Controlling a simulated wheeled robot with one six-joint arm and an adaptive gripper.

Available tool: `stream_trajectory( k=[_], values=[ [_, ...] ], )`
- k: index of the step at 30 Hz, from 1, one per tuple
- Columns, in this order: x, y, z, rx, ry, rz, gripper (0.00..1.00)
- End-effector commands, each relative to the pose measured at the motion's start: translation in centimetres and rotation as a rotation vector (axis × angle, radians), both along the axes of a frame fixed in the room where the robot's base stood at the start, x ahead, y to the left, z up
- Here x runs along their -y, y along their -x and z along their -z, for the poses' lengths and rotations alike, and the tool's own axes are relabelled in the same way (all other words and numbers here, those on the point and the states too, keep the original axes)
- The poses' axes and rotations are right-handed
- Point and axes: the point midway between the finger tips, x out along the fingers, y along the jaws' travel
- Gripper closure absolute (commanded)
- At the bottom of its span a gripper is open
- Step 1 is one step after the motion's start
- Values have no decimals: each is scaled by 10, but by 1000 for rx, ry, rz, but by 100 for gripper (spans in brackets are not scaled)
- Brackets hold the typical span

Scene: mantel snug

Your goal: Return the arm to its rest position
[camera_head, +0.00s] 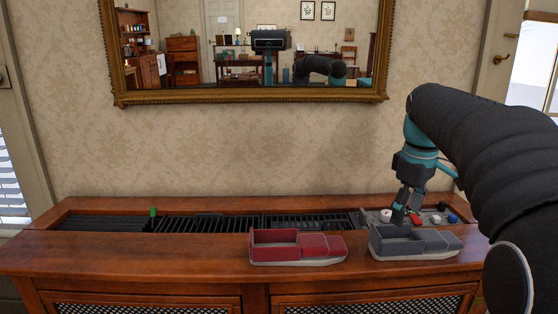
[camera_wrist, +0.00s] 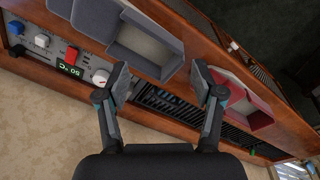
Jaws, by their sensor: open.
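My gripper (camera_head: 407,204) hangs from my dark, sleeved arm at the right, low over the back of the wooden cabinet top. In the wrist view my gripper (camera_wrist: 163,88) has its two fingers spread apart, with nothing between them. It is near a control panel (camera_wrist: 48,58) with knobs, a red switch and a small green-lit display. A grey boat-shaped container (camera_head: 402,243) stands on the cabinet just in front of the gripper. A red boat-shaped container (camera_head: 295,246) stands to its left. Both look empty. The gripper's fingertips partly cover the panel in the head view.
The wooden cabinet (camera_head: 150,250) has a dark slatted grille (camera_head: 215,223) along its top, with a small green piece (camera_head: 153,212) at the left. A gilt-framed mirror (camera_head: 250,97) hangs on the wall above. The cabinet top's left front is clear.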

Motion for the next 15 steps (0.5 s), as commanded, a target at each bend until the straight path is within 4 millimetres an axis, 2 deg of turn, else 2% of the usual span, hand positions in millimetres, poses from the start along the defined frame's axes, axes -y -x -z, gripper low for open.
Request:
stream_trajectory(
  k=[8,15],
  values=[
    [-48,71,11,123,-19,185,33],
    [-82,138,44,235,-73,360,33]
  ],
)
